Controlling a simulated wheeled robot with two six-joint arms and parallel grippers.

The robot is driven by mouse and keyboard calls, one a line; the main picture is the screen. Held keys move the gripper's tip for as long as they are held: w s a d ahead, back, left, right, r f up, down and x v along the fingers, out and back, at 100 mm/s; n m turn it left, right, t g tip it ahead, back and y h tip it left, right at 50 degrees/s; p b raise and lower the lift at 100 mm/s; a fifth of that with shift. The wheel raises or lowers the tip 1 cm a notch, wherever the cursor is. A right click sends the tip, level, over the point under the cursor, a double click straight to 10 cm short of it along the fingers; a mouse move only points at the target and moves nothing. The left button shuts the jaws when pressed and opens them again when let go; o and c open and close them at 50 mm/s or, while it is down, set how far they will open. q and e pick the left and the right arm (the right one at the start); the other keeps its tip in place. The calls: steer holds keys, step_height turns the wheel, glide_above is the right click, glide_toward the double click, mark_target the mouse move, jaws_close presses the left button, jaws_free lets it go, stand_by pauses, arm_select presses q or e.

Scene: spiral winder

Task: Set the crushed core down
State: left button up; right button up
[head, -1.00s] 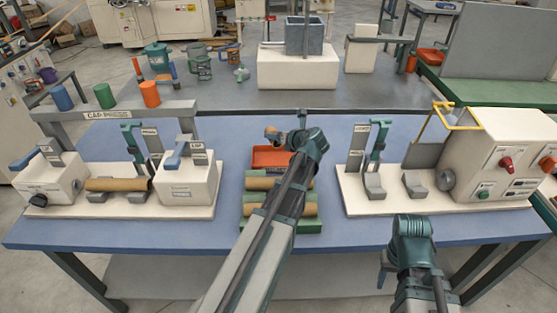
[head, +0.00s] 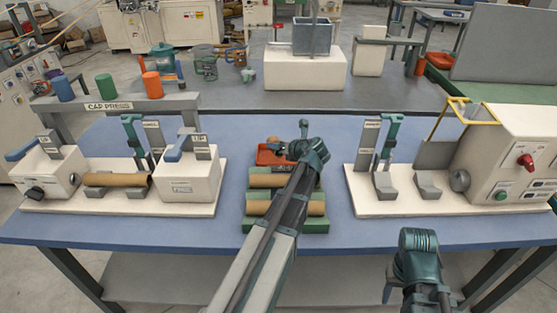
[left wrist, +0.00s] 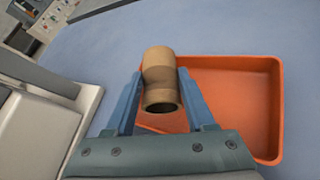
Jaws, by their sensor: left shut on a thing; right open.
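The crushed core is a short brown cardboard tube, pinched in at its middle, between the fingers of my left gripper (left wrist: 160,92) in the left wrist view (left wrist: 160,62). In the head view the core (head: 273,141) shows small at the far side of the orange tray (head: 264,159). The tray also shows in the left wrist view (left wrist: 245,105), beneath and to the right of the core. I cannot tell whether the core touches it. My left gripper (head: 283,150) is partly hidden by its own wrist. My right gripper (head: 388,290) is open and empty at the front right.
A green rack (head: 287,226) with brown cores stands just in front of the tray. The cap press (head: 115,205) with a core on it is at left. A white winder machine (head: 510,155) is at right.

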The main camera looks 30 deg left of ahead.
mark_target(282, 156)
arm_select(q)
steer(key=shift+f+b, duration=1.8)
steer(key=shift+b, duration=0.05)
steer(key=shift+f, duration=0.2)
steer(key=o, duration=1.3)
steer(key=shift+r, duration=0.25)
steer(key=shift+s+d+r+p, duration=0.15)
steer(key=shift+d+r+p, duration=0.05)
steer(key=shift+d+p, duration=0.1)
steer(key=p+v, duration=0.4)
steer(key=v, duration=0.6)
steer(key=shift+s+d+r+p, duration=0.1)
steer(key=shift+d+p, duration=0.05)
steer(key=shift+p, duration=0.25)
steer(key=shift+s+d+r, duration=0.1)
steer(key=shift+s+d, duration=0.05)
steer(key=shift+d, duration=0.2)
